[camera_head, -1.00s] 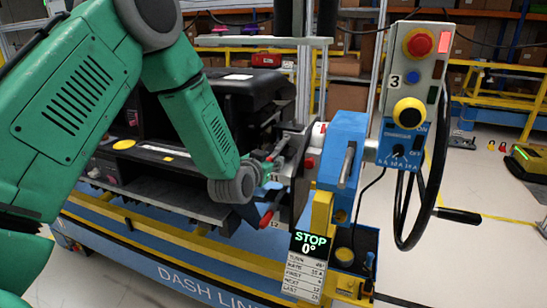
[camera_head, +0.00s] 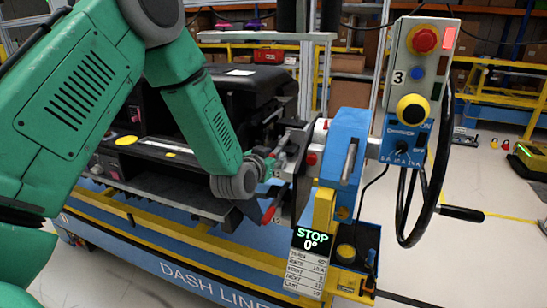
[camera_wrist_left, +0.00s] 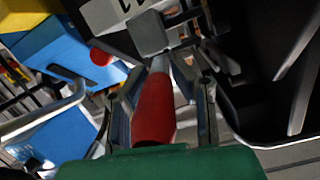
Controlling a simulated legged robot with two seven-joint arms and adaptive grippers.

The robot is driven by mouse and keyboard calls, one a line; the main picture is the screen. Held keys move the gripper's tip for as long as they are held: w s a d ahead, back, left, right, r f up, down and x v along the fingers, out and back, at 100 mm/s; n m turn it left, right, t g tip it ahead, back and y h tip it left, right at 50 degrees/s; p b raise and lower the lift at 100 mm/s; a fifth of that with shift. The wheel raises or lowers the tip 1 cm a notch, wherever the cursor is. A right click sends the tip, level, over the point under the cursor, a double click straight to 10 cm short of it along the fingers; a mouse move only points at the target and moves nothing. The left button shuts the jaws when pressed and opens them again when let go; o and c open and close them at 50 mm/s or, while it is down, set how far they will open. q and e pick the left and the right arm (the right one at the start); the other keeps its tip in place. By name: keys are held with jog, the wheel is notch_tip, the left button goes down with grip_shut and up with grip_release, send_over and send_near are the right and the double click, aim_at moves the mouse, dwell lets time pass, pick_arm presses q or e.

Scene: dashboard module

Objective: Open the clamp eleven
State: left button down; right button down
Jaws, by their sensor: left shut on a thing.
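The clamp (camera_wrist_left: 152,32) is a metal toggle clamp with a red handle (camera_wrist_left: 155,108), beside a white label that shows part of the digits "11" upside down. In the left wrist view my left gripper (camera_wrist_left: 160,90) has a finger on each side of the red handle and is shut on it. In the head view my left gripper (camera_head: 262,172) is at the right end of the dark dashboard module (camera_head: 250,88), against the fixture. A red handle tip (camera_head: 268,214) shows just below it. The fingertips are partly hidden there. My right gripper is not in view.
The blue and yellow cart (camera_head: 160,240) runs below.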

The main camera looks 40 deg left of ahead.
pick_arm(q)
jog(key=c, duration=1.3)
grip_release()
jog(key=shift+c, duration=0.2)
jog(key=shift+s, duration=0.2)
jog(key=v, duration=1.1)
jog(key=shift+s, duration=0.35)
